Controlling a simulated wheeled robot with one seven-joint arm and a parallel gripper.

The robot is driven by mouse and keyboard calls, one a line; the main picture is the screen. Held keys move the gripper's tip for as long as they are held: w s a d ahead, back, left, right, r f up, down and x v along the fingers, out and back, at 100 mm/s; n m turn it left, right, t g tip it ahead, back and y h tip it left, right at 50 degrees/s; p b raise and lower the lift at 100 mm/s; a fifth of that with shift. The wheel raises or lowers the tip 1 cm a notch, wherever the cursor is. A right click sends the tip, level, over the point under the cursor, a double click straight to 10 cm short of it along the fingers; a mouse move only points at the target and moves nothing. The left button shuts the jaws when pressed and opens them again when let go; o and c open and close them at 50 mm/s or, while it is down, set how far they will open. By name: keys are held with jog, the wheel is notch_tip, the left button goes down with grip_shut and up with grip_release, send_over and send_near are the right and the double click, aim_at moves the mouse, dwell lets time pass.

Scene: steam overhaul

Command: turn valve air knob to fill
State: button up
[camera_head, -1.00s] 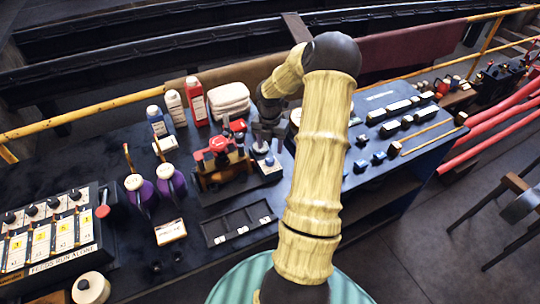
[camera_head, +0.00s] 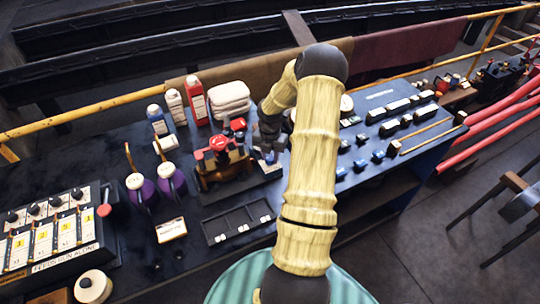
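A valve assembly (camera_head: 222,167) with red knobs stands on the dark bench, left of my arm. One red knob (camera_head: 218,143) is on its front top, and another red knob (camera_head: 238,124) is behind it to the right. I cannot tell which knob is the air knob, nor read a fill mark. My gripper (camera_head: 268,148) points down just right of the red knobs, over a small stand with a blue part (camera_head: 270,158). The fingers are small and dark, so I cannot tell whether they are open or touching anything. My arm hides part of the bench.
Coloured bottles (camera_head: 194,100) and folded white towels (camera_head: 231,100) stand at the back. Purple oil cans (camera_head: 171,180) stand left of the valve. A black compartment tray (camera_head: 238,221) lies in front. A switch panel (camera_head: 52,235) is at far left. Rows of small parts (camera_head: 400,105) lie right.

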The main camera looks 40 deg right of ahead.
jog(key=shift+m, duration=0.4)
jog(key=m, duration=0.2)
jog(key=shift+m+p, duration=0.3)
jog(key=m, duration=0.3)
jog(key=shift+m, duration=0.3)
jog(key=m, duration=0.3)
jog(key=shift+m, duration=0.3)
jog(key=m+b, duration=0.1)
jog(key=m, duration=0.2)
jog(key=shift+m, duration=0.3)
jog(key=m+b, duration=0.1)
jog(key=m, duration=0.4)
jog(key=shift+w, duration=0.1)
jog(key=shift+m+b, duration=0.55)
jog(key=shift+m, duration=1.95)
jog(key=shift+r, duration=0.1)
